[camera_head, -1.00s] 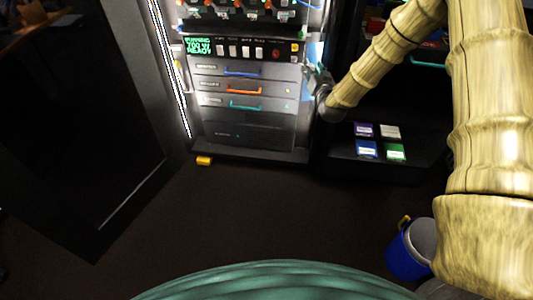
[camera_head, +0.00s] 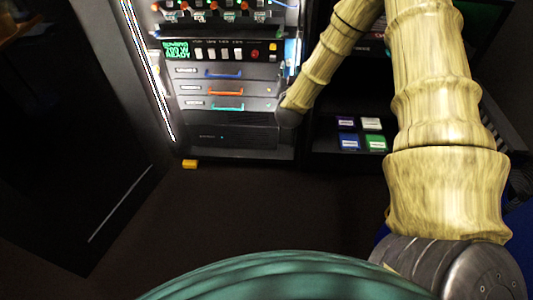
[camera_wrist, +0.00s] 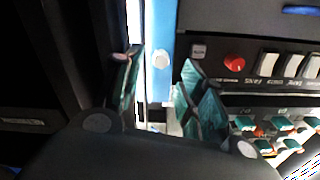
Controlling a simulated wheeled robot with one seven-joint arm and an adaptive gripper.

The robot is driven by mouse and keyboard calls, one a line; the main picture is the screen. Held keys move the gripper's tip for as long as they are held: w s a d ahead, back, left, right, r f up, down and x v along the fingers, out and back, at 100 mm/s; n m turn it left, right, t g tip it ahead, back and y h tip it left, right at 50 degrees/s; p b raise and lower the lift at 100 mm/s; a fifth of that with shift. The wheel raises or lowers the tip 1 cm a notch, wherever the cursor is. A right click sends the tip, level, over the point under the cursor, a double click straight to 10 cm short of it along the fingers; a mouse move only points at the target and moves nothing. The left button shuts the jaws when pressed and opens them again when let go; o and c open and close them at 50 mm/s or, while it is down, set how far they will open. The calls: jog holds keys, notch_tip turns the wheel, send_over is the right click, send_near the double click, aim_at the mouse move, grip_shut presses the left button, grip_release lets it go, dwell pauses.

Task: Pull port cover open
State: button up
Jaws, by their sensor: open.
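My gripper (camera_wrist: 159,62) shows in the wrist view with two teal fingers apart. A narrow upright blue strip (camera_wrist: 160,20) with a pale round knob (camera_wrist: 161,60) lies between and beyond the fingertips. It may be the port cover, but I cannot tell for sure, nor whether the fingers touch it. In the head view, my forearm reaches to the right edge of the rack (camera_head: 235,137) and hides my gripper. A bluish and white strip (camera_head: 291,55) shows at that edge.
The wrist view shows a red button (camera_wrist: 235,62) and white switches (camera_wrist: 290,65) beside the strip. Drawers with blue, orange and teal handles (camera_head: 226,92) front the rack. A yellow block (camera_head: 190,164) lies on the floor. Coloured cartridges (camera_head: 348,142) lie on a shelf at right.

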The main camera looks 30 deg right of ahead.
jog(key=s+a+f+n+g+y+p, duration=0.3)
jog(key=s+a+f, duration=0.3)
jog(key=s+a, duration=0.3)
jog(key=s+a+f+n+g+y+p, duration=0.2)
jog(key=s+a+f+y+p, duration=0.3)
jog(key=s+a, duration=0.5)
notch_tip(320, 180, down, 2)
jog(key=shift+s+f+n+g+p, duration=0.1)
jog(key=shift+s+n+g+p, duration=0.25)
jog(key=shift+s+g, duration=0.25)
jog(key=shift+a, duration=0.1)
